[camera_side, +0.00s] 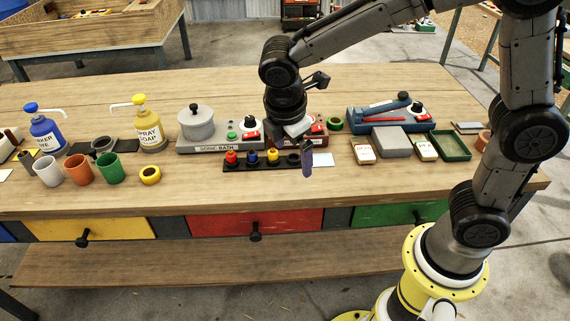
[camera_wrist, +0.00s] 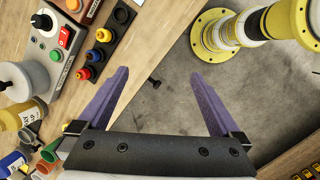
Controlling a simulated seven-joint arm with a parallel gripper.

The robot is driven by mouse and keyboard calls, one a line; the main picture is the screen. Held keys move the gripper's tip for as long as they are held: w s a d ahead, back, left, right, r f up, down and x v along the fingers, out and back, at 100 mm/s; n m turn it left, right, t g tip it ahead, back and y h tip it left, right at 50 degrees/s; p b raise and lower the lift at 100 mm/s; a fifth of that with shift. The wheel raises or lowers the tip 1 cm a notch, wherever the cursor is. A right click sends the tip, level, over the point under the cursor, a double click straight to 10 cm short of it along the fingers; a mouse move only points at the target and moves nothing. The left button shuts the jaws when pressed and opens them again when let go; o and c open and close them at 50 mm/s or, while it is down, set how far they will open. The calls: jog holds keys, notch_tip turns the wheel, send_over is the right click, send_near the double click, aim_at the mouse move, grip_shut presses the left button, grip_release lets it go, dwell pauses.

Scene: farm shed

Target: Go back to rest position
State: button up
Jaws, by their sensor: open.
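My gripper (camera_side: 307,159) hangs over the front middle of the wooden table (camera_side: 360,205) in the side view, just right of the black rack (camera_side: 236,168) of coloured knobs. In the wrist view, the two purple fingers of my gripper (camera_wrist: 163,98) are spread wide apart with nothing between them. The wrist view looks down past the table's front edge to the grey floor (camera_wrist: 175,75).
White-labelled boxes (camera_side: 364,152) and a green tray (camera_side: 450,146) lie to the right. The table's front strip is clear.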

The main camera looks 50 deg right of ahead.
jog(key=s+d+r+m+t+y, duration=0.1)
jog(key=s+d+r+m+t, duration=0.1)
jog(key=s+m, duration=0.5)
jog(key=s+d+r+m+t+y, duration=0.2)
jog(key=s+d+r+m, duration=0.3)
jog(key=s+m, duration=0.3)
jog(key=shift+s+d, duration=0.75)
jog(key=shift+s, duration=0.5)
